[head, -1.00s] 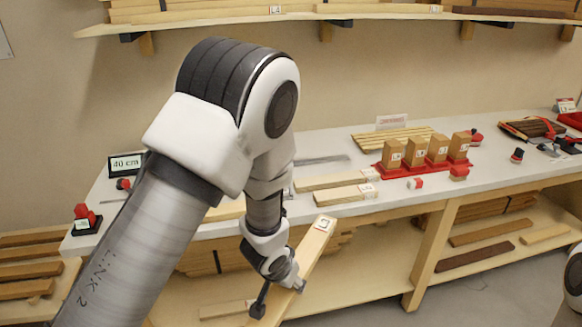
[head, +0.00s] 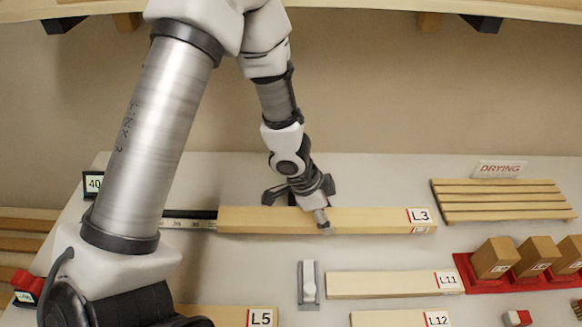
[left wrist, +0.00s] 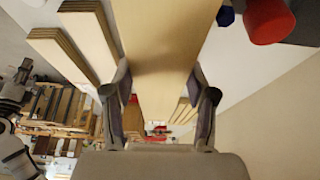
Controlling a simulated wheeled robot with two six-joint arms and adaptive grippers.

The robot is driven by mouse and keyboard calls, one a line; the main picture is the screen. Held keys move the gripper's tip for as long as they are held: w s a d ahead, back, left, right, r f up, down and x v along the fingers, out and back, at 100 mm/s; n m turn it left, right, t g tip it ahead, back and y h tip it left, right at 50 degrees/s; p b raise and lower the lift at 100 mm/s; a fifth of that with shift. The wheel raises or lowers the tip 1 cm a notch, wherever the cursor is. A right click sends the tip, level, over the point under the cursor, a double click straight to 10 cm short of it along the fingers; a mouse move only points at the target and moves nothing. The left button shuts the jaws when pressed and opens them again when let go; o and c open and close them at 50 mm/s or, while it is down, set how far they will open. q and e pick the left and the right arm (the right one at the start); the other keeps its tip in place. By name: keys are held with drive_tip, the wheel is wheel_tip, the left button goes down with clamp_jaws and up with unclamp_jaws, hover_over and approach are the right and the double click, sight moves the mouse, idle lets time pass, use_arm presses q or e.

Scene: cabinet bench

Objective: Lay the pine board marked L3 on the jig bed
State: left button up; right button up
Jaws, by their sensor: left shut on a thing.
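The pine board marked L3 (head: 375,217) lies level, left to right, along the back of the bench. My left gripper (head: 311,207) is shut on it near its middle, one finger on the front face. In the left wrist view the board (left wrist: 163,60) runs between the two fingers (left wrist: 161,112). A strip with a ruler and a dark rail (head: 188,222), perhaps part of the jig bed, shows at the board's left end. The board hides the rest, and I cannot tell whether it rests there or hovers just above. My right gripper is out of view.
Boards L11 (head: 390,284), L12 (head: 395,319) and L5 (head: 222,315) lie in front. A grey fixture (head: 309,284) stands left of L11. A slatted drying rack (head: 500,200) and red tray with wooden blocks (head: 465,268) are at right. A 40 sign (head: 93,184) stands at left.

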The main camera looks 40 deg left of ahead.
use_arm(q)
drive_tip(key=b, duration=0.4)
hover_over(326, 247)
drive_tip(key=s+a, duration=0.1)
wheel_tip(326, 247, down, 5)
drive_tip(key=shift+r, duration=0.1)
drive_tip(key=shift+s+f, duration=0.2)
drive_tip(key=shift+f, duration=0.15)
drive_tip(key=f, duration=0.4)
drive_tip(key=shift+w+a, duration=0.15)
drive_tip(key=shift+w, duration=0.25)
drive_tip(key=shift+s+r, duration=0.1)
drive_tip(key=shift+s, duration=0.1)
drive_tip(key=shift+b, duration=0.35)
drive_tip(key=o, duration=1.5)
drive_tip(key=shift+w+f, duration=0.1)
drive_tip(key=shift+f, duration=0.15)
drive_tip(key=shift+o, duration=0.2)
drive_tip(key=shift+r, duration=0.1)
